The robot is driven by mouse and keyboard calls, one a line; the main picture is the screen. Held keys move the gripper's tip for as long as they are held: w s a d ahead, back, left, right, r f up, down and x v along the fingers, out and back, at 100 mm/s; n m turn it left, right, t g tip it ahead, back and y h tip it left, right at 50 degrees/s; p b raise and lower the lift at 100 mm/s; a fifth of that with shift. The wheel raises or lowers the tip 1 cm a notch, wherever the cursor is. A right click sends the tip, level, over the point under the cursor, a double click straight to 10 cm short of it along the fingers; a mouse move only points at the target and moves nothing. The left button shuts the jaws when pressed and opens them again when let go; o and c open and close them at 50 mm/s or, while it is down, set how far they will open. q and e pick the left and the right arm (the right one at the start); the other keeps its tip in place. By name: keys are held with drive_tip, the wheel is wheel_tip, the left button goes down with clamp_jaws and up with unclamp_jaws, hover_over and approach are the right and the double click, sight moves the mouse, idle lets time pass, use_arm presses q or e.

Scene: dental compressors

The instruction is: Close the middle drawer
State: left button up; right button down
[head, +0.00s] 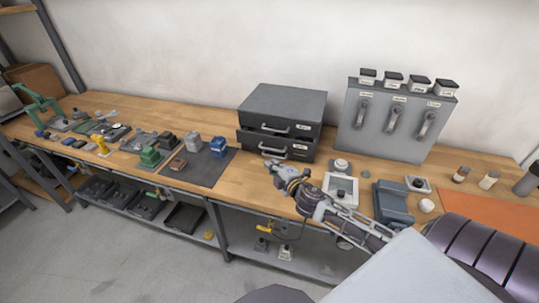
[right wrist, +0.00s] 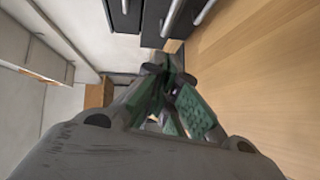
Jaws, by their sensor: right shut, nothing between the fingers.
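A dark grey drawer cabinet (head: 286,103) stands on the workbench against the wall. Its top drawer (head: 268,122) has a silver handle and looks shut. Below it, a drawer (head: 250,139) with a silver handle sticks out a little; whether a further drawer lies under it is hard to tell. My right gripper (head: 272,167) is shut and empty, low in front of that lower drawer's handle, apparently not touching it. In the right wrist view the gripper (right wrist: 164,78) points past dark drawer fronts (right wrist: 157,18) at the top. My left gripper is not in view.
Right of the cabinet stands a grey panel (head: 391,140) with several handles and dark-topped boxes above. A white device (head: 342,203) and blue-grey block (head: 392,212) sit near my right arm. A dark mat (head: 205,176) with small blocks lies left of the gripper.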

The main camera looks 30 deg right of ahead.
sight(268, 142)
drive_tip(key=shift+w+d+f+p, duration=0.25)
drive_tip(key=shift+w+d, duration=0.3)
drive_tip(key=shift+w, duration=0.75)
drive_tip(key=shift+w+d+f+p, duration=0.2)
drive_tip(key=shift+w+d, duration=0.3)
drive_tip(key=shift+w, duration=0.75)
drive_tip(key=shift+w+d+f+p, duration=0.15)
drive_tip(key=shift+w+d+f, duration=0.3)
drive_tip(key=shift+w, duration=0.85)
drive_tip(key=shift+d+r, duration=0.1)
drive_tip(key=shift+d, duration=0.1)
drive_tip(key=shift+w+d, duration=1.35)
drive_tip(key=shift+d, duration=0.15)
drive_tip(key=shift+w+d, duration=0.1)
drive_tip(key=shift+d, duration=0.1)
drive_tip(key=shift+r, duration=0.2)
drive_tip(key=shift+d+r, duration=0.1)
